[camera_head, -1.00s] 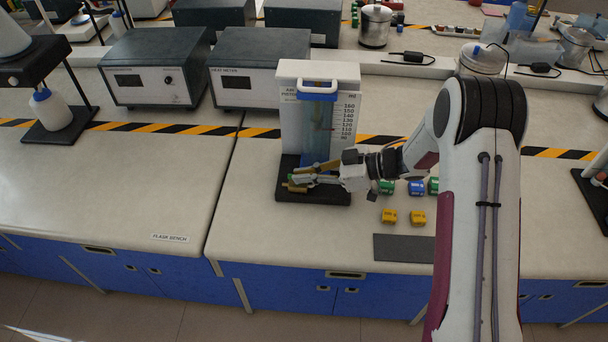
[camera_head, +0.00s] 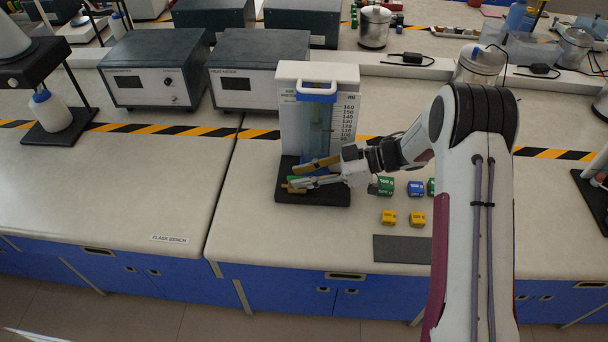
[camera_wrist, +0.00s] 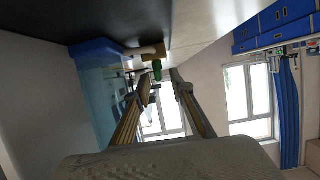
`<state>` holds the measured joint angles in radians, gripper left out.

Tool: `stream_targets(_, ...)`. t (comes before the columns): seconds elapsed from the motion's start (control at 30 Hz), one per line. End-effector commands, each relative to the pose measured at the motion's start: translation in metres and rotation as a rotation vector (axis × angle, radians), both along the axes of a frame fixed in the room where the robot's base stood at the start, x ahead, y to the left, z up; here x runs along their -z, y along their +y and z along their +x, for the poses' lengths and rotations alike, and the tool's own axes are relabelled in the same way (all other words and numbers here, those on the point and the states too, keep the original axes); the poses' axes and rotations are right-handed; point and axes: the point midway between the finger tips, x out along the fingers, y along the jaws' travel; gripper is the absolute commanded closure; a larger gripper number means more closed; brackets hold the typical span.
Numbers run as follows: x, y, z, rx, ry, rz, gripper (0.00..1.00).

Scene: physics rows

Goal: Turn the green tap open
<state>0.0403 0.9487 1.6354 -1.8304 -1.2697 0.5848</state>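The apparatus (camera_head: 292,130) is a white upright panel with a clear scaled column of blue liquid, on a black base (camera_head: 325,197). A brass spout with a small green tap (camera_head: 293,178) sits low at its front left. In the wrist view the green tap (camera_wrist: 157,72) hangs at the brass pipe (camera_wrist: 146,50), beside the blue tank (camera_wrist: 92,90). My gripper (camera_head: 303,177) reaches in from the right, fingers apart, just above the base. In the wrist view its two fingers (camera_wrist: 161,82) lie either side of the tap. Contact with the tap cannot be told.
Green and blue blocks (camera_head: 415,188) and two yellow blocks (camera_head: 403,217) lie right of the base, near a grey mat (camera_head: 402,248). Two meter boxes (camera_head: 150,85) stand behind to the left. The bench left of the apparatus (camera_head: 120,190) is clear.

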Motion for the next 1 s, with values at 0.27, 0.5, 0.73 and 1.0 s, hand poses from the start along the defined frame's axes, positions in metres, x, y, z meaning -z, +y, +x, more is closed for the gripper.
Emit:
stream_targets(0.27,0.001,0.000,0.000,0.000,0.001,-0.001,0.77)
stream_targets(0.5,-0.002,-0.008,0.000,0.001,0.001,-0.001,0.77)
stream_targets(0.73,-0.012,-0.031,0.001,0.003,0.000,-0.001,0.77)
stream_targets(1.0,-0.028,-0.069,0.002,0.004,-0.002,-0.001,0.77)
